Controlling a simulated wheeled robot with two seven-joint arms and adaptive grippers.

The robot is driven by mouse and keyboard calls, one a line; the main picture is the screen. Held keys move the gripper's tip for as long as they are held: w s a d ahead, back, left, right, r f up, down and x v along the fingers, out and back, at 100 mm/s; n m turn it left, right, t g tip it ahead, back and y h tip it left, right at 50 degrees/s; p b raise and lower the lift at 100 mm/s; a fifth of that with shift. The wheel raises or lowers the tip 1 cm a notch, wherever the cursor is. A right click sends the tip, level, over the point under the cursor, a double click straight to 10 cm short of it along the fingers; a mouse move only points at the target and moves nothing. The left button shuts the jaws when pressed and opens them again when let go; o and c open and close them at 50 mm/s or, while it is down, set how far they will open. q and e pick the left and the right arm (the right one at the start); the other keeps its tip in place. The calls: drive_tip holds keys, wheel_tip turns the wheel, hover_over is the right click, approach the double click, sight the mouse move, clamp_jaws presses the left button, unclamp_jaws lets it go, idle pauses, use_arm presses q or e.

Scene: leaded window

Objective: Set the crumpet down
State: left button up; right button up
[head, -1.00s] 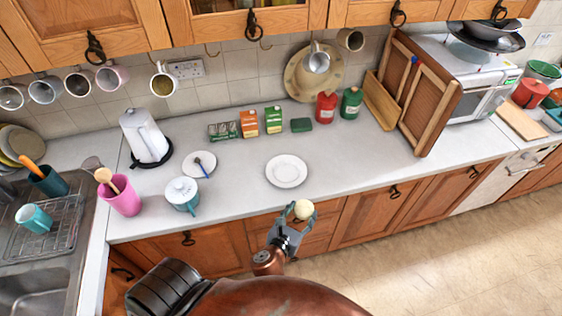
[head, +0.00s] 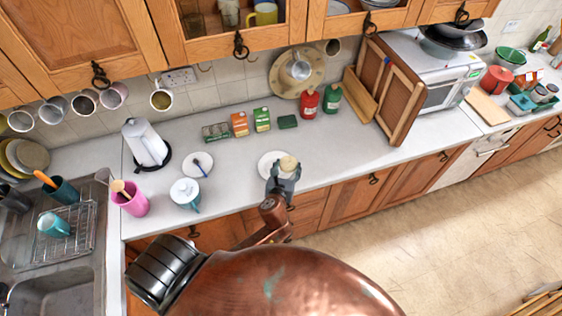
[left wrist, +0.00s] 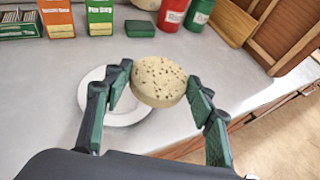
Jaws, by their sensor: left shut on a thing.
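The crumpet (head: 288,163) is a round, pale, pitted disc, held up in my left gripper (head: 285,171). In the left wrist view the crumpet (left wrist: 159,81) sits between the two green-padded fingers of the gripper (left wrist: 160,88), which are shut on it. The white plate (head: 266,162) lies on the grey worktop. In the left wrist view the plate (left wrist: 122,117) is below and to the left of the crumpet, partly covered by the gripper. The crumpet appears above the plate's right side; the exact height is hard to tell. My right gripper is not in view.
Orange (head: 239,124) and green (head: 262,119) boxes and a dark green sponge-like block (head: 288,121) stand behind the plate. A small saucer (head: 200,164) with a spoon and a lidded teal-handled pot (head: 185,193) are to the left. Worktop right of the plate is clear.

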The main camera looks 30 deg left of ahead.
sight(286, 160)
use_arm(q)
drive_tip(key=w+a, duration=0.1)
drive_tip(key=w+f, duration=0.1)
drive_tip(key=w+a, duration=0.1)
drive_tip(key=shift+w+a+f, duration=0.25)
drive_tip(key=shift+a+f, duration=0.1)
drive_tip(key=shift+f, duration=0.05)
drive_tip(key=w+a+f, duration=0.1)
drive_tip(key=f, duration=0.1)
drive_tip(key=w+a+f, duration=0.2)
drive_tip(key=f, duration=0.1)
drive_tip(key=shift+w+f, duration=0.3)
drive_tip(key=shift+w, duration=0.05)
drive_tip(key=shift+w+a+f+b, duration=0.1)
drive_tip(key=shift+f+b, duration=0.15)
drive_tip(key=shift+b, duration=0.05)
wheel_tip(286, 160, down, 3)
drive_tip(key=shift+w+f+b, duration=0.1)
drive_tip(key=shift+b, duration=0.2)
drive_tip(key=shift+a, duration=0.1)
drive_tip(key=shift+f+b, duration=0.3)
drive_tip(key=shift+f, duration=0.15)
drive_tip(key=o, duration=1.1)
drive_tip(key=shift+o, duration=0.2)
